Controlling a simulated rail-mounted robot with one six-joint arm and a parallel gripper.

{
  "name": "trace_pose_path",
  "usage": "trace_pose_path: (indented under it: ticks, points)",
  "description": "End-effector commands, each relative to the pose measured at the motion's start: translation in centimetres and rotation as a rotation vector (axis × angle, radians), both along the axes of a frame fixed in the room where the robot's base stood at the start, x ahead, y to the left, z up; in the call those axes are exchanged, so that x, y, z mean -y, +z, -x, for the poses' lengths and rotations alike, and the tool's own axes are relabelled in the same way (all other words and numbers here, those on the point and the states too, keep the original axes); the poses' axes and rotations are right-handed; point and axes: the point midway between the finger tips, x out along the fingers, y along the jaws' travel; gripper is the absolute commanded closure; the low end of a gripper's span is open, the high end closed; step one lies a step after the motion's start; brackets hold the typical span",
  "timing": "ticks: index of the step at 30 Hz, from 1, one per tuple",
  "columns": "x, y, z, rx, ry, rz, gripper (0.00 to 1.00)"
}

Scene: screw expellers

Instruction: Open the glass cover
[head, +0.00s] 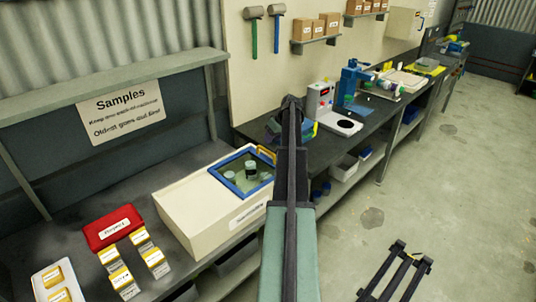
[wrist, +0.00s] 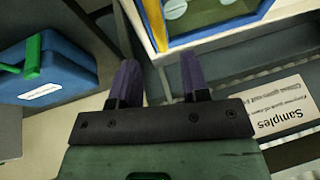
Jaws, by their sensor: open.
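The glass cover (head: 244,173) is a clear pane in a blue frame on top of a cream box (head: 190,205), left of my arm in the head view. It lies flat and looks closed. A yellow handle (head: 266,153) is at its far right edge. In the wrist view the handle (wrist: 154,22) and part of the blue frame (wrist: 232,30) show at the top. My gripper (wrist: 157,72) is open and empty, its purple fingers apart, just short of the handle in the picture. Whether it touches anything is not clear. In the head view my arm hides the gripper.
A blue case with a green handle (wrist: 45,72) is beside the gripper. A red box (head: 113,228) and several small yellow-white boxes (head: 120,277) stand left of the cream box. A scale (head: 343,124) and other bench devices stand further back along the bench.

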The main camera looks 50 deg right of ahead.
Motion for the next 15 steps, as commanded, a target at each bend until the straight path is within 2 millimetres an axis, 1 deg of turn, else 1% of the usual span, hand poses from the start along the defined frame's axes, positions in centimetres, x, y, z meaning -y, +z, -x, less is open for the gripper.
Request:
trace_pose_path:
  ticks: [1, 3, 6, 9, 15]
  points:
    - [-0.1, -2.5, -0.5, 0.000, 0.001, 0.000, 0.58]
    - [-0.3, -4.0, -1.2, -0.001, 0.001, 0.000, 0.58]
    - [-0.6, -5.5, -2.0, -0.001, 0.001, 0.000, 0.58]
    - [-0.7, -5.9, -2.4, 0.000, -0.001, 0.000, 0.58]
    - [-0.7, -5.6, -2.5, 0.000, -0.001, 0.000, 0.58]
